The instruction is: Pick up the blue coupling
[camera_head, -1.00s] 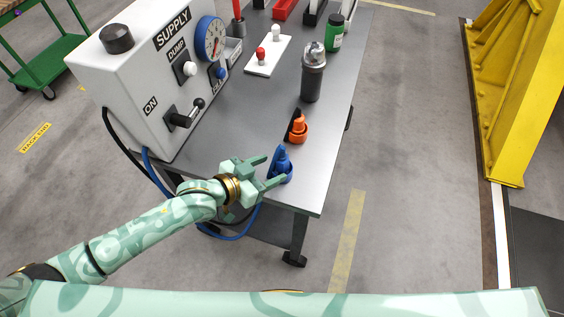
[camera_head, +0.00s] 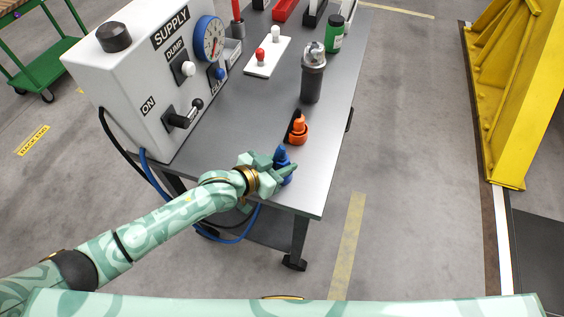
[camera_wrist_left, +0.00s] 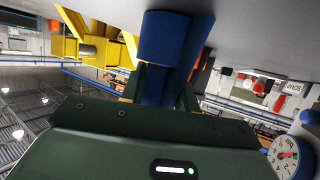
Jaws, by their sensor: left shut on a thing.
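The blue coupling (camera_head: 282,154) stands near the front end of the grey table, partly hidden by my left gripper (camera_head: 287,168). The gripper's fingers are shut on it from the left side. In the left wrist view the blue coupling (camera_wrist_left: 172,40) fills the upper middle, between the fingers. The coupling appears to be still at the tabletop; I cannot tell whether it is raised. My right gripper is in neither view.
A dark cylinder (camera_head: 313,75) and a green bottle (camera_head: 335,34) stand farther back. The white supply box (camera_head: 140,75) is to the left, with hoses beside the table. The tabletop's right front corner (camera_head: 318,195) is clear.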

